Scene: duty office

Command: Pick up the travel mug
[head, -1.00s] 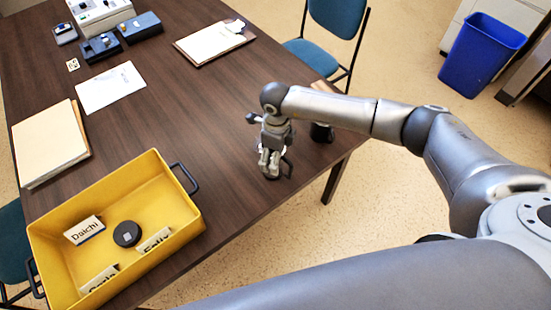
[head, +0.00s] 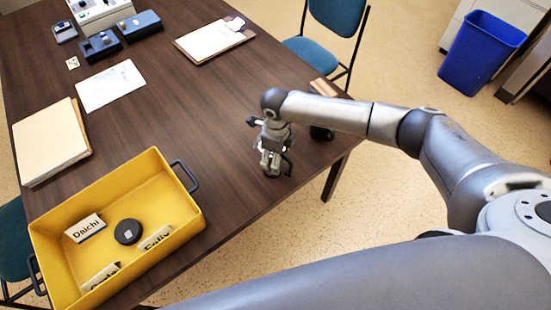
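My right gripper (head: 270,168) points down over the table (head: 190,130) near its right edge. Its fingers are small and overlap dark parts in the head view, so I cannot tell whether they are open or closed on anything. No travel mug can be made out clearly. A dark, rounded object (head: 320,133) stands at the table's right edge, mostly hidden behind my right forearm; I cannot tell what it is. My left gripper is not in view.
A yellow crate (head: 190,219) with name plates and a black round object stands at the near left. Folders (head: 48,143), a paper sheet (head: 110,86), a clipboard (head: 210,42) and dark devices lie farther off. A blue chair (head: 322,52) and blue bin (head: 482,55) stand beyond.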

